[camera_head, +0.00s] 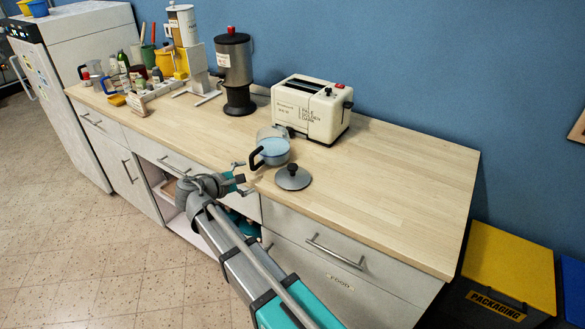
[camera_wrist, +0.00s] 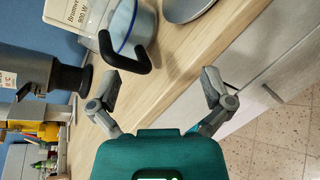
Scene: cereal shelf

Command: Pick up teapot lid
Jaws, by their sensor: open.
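The teapot lid (camera_head: 292,177) is a grey disc with a dark knob, lying on the wooden counter near its front edge. Part of it shows at the top of the wrist view (camera_wrist: 186,8). The glass teapot (camera_head: 272,147) with a black handle and bluish contents stands just behind and left of the lid. It also shows in the wrist view (camera_wrist: 130,28). My gripper (camera_head: 240,178) is at the counter's front edge, left of the lid and apart from it. In the wrist view its fingers (camera_wrist: 211,88) are spread wide with nothing between them.
A white toaster (camera_head: 312,108) stands behind the teapot. A grey coffee machine (camera_head: 236,72) stands behind left, with bottles and a yellow container (camera_head: 166,62) farther left. The counter (camera_head: 400,190) right of the lid is clear. Drawer handles (camera_head: 335,252) protrude below the edge.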

